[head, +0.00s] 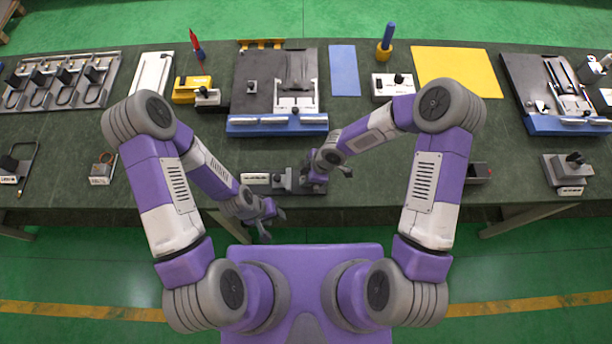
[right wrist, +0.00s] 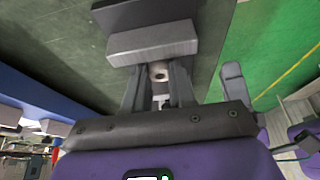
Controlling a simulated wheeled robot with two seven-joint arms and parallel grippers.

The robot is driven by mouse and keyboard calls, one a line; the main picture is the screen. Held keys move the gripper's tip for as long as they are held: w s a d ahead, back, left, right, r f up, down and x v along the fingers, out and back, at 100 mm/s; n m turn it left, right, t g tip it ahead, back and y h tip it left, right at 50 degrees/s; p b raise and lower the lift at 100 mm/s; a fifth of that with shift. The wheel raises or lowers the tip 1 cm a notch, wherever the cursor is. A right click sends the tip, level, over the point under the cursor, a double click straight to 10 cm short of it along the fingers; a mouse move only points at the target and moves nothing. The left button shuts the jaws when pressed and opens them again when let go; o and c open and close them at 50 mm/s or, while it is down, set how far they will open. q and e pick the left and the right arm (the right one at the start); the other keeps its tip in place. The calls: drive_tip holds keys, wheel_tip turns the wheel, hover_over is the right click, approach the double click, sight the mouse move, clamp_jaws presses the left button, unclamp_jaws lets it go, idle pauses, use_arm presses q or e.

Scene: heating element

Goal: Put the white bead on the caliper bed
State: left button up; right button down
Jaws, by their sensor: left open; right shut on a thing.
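The white bead (right wrist: 159,74) shows in the right wrist view as a small pale cylinder with a dark hole, held between the fingertips of my right gripper (right wrist: 157,88). In the head view my right gripper (head: 312,184) is at the table's front edge, by the right end of the caliper (head: 257,179); the bead cannot be made out there. A light grey block (right wrist: 152,44), seemingly part of the caliper, lies just beyond the bead; whether they touch is unclear. The bed is hard to tell apart. My left gripper (head: 270,222) is open and empty, off the table's front edge.
A black plate with a blue front bar (head: 277,125) lies behind the caliper. A small dark box (head: 479,172) is to the right and a small block with a copper ring (head: 103,170) to the left. The green tabletop (head: 400,155) is bare between the caliper and the dark box.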

drive_tip(key=c, duration=0.9)
unclamp_jaws()
drive_tip(key=shift+f, duration=0.1)
drive_tip(key=shift+c, duration=0.2)
drive_tip(key=shift+r, duration=0.2)
drive_tip(key=p+v, duration=0.3)
drive_tip(key=v, duration=0.8)
drive_tip(key=s+f+m, duration=0.2)
drive_tip(key=m, duration=0.2)
drive_tip(key=s+f+m+y, duration=0.1)
drive_tip(key=s+f+m, duration=0.1)
drive_tip(key=s+m, duration=0.1)
drive_tip(key=s+f+m, duration=0.2)
drive_tip(key=f+m, duration=0.1)
drive_tip(key=m, duration=0.2)
drive_tip(key=shift+s+a+y, duration=0.3)
drive_tip(key=shift+s, duration=0.05)
drive_tip(key=s+d+f+m+h, duration=0.2)
drive_tip(key=d+f+m, duration=0.3)
drive_tip(key=m, duration=0.3)
drive_tip(key=shift+s+d+m+t, duration=0.3)
drive_tip(key=shift+s+m, duration=0.1)
drive_tip(key=shift+s, duration=0.45)
